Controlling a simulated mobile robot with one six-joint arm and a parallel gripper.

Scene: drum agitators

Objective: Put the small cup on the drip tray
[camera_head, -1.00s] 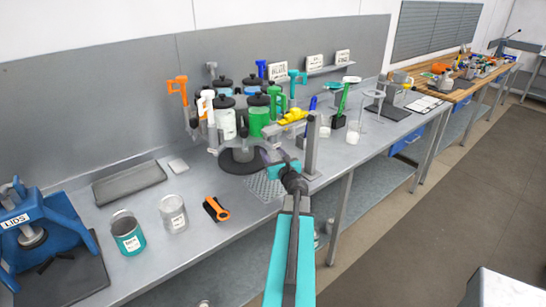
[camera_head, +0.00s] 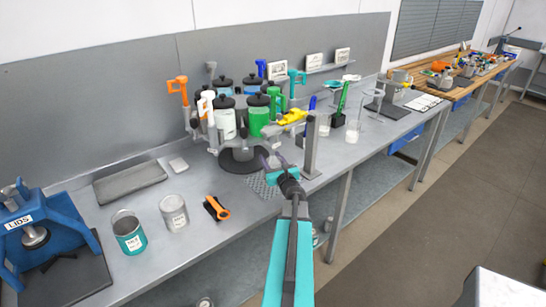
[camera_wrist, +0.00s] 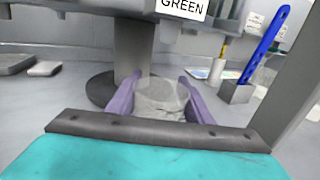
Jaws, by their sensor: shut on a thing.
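My gripper (camera_wrist: 161,103) has two purple fingers closed around a small translucent grey cup (camera_wrist: 160,94) in the wrist view. In the head view my gripper (camera_head: 272,161) is above the front of the bench, and the cup is too small to make out clearly there. The drip tray (camera_head: 259,187), a grey perforated plate, lies on the bench below my gripper, partly hidden by it. I cannot tell the gap between cup and tray.
A carousel with coloured canisters on a round dark base (camera_head: 238,163) stands just behind. A grey post (camera_head: 311,148) rises close on the right.

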